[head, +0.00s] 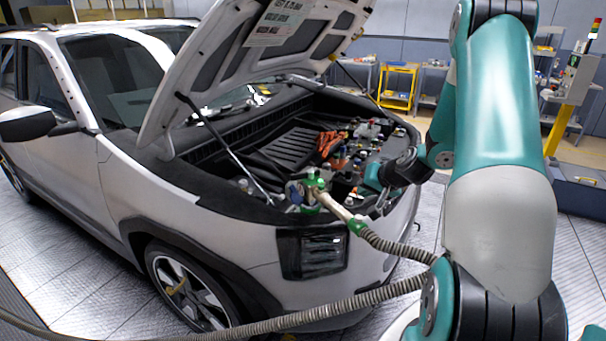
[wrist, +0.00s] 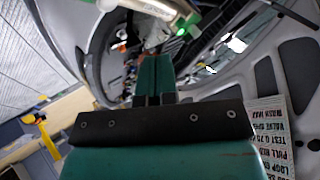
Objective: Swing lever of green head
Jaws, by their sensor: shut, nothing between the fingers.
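The green head (head: 314,184) sits at the front edge of the open engine bay, on the end of a beige tube with a second green collar. It also shows in the wrist view as a pale metal body with green parts (wrist: 186,24), at the top. I cannot make out its lever clearly in either view. My gripper (wrist: 154,62) is shut and empty, its teal fingers together, pointing toward the head and apart from it in the picture. In the head view my wrist and gripper (head: 374,178) are over the bay, right of the head, partly hidden.
A ribbed grey hose (head: 395,247) runs from the tube across the car's front. The raised hood (head: 240,75) and its prop rods (head: 222,140) rise above the bay. A printed sheet (wrist: 268,135) hangs under the hood. A yellow cart (head: 398,86) stands far behind.

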